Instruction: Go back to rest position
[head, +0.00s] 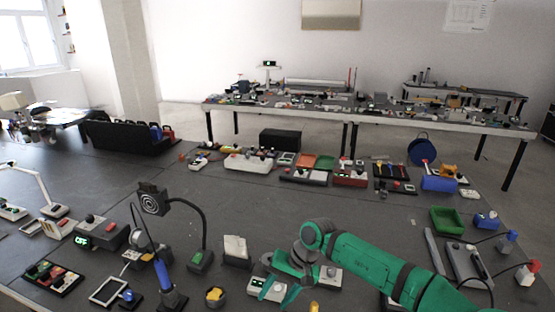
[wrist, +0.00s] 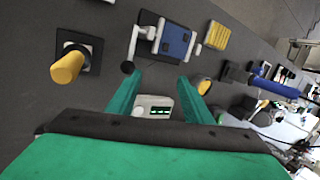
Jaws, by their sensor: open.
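My gripper (head: 279,286) is at the end of my green arm, low over the near part of the dark table in the head view. In the wrist view its two green fingers (wrist: 157,84) stand apart with nothing held. A white device with a green display (wrist: 154,107) shows between and beyond the fingers. Whether the fingers touch it cannot be told. In the head view a white device (head: 262,289) lies beside the gripper, partly hidden by it.
A yellow knob on a black-and-white base (wrist: 68,66), a blue-panelled device (wrist: 174,40) and a yellow block (wrist: 216,36) lie close by. A gooseneck lamp (head: 153,198), a white card holder (head: 236,250) and a green bin (head: 447,220) stand around. The table's middle is fairly clear.

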